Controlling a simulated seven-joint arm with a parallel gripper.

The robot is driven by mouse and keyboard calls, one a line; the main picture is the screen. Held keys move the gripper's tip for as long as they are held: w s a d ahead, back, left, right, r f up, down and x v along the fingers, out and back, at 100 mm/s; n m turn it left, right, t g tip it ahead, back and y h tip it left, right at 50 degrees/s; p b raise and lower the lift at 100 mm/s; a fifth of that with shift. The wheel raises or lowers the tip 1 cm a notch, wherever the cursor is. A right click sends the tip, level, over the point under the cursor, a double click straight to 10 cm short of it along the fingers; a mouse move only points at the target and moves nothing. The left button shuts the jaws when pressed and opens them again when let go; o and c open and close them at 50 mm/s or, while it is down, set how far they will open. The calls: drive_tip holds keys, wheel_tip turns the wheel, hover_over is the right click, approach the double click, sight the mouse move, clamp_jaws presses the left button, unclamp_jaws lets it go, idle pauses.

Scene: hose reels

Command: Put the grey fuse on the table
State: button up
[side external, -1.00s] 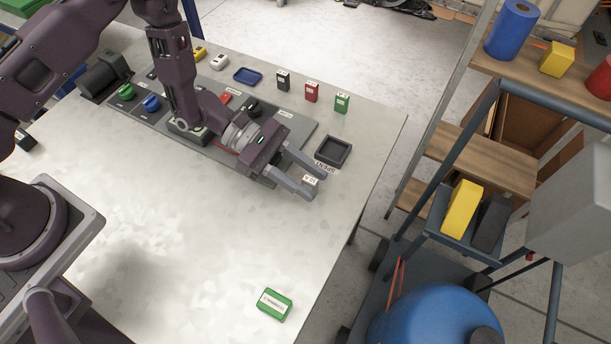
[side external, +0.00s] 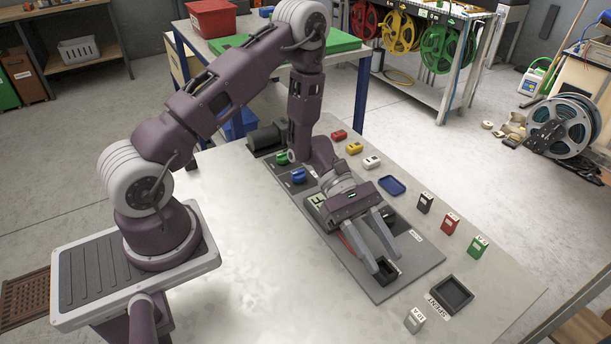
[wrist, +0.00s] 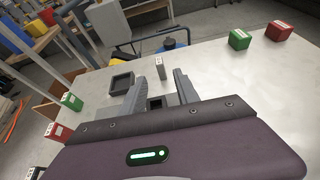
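The grey fuse (side external: 414,319), with a white label, stands upright on the bare table (side external: 250,270), just off the corner of the dark panel. It also shows upright in the wrist view (wrist: 160,68), beyond my fingertips. My gripper (side external: 387,261) is open and empty, its two fingers apart, above the panel's near end. A dark, empty-looking socket (side external: 384,275) lies below the fingertips and shows between the fingers in the wrist view (wrist: 155,103). The gripper and the fuse are apart.
A dark square tray (side external: 438,291) marked SPENT sits beside the fuse. Black (side external: 425,203), red (side external: 450,224) and green (side external: 478,247) fuses stand in a row along the far edge. A blue dish (side external: 392,186) lies nearby. Green (wrist: 240,39) and red (wrist: 280,31) boxes stand farther off.

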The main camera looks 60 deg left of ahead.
drive_tip(key=s+r+m+g+y, duration=0.1)
drive_tip(key=s+r+m+y, duration=0.1)
drive_tip(key=s+r+m, duration=0.45)
drive_tip(key=s+r+m+g+y, duration=0.1)
drive_tip(key=s+r+m+y, duration=0.2)
drive_tip(key=r, duration=0.7)
drive_tip(key=s+a+r+m+t+y, duration=0.7)
drive_tip(key=s+a+m+y, duration=0.1)
drive_tip(key=a, duration=0.4)
drive_tip(key=shift+s+r+t, duration=0.25)
drive_tip(key=shift+s+t, duration=0.05)
drive_tip(key=shift+s, duration=0.05)
drive_tip(key=shift+a, duration=0.1)
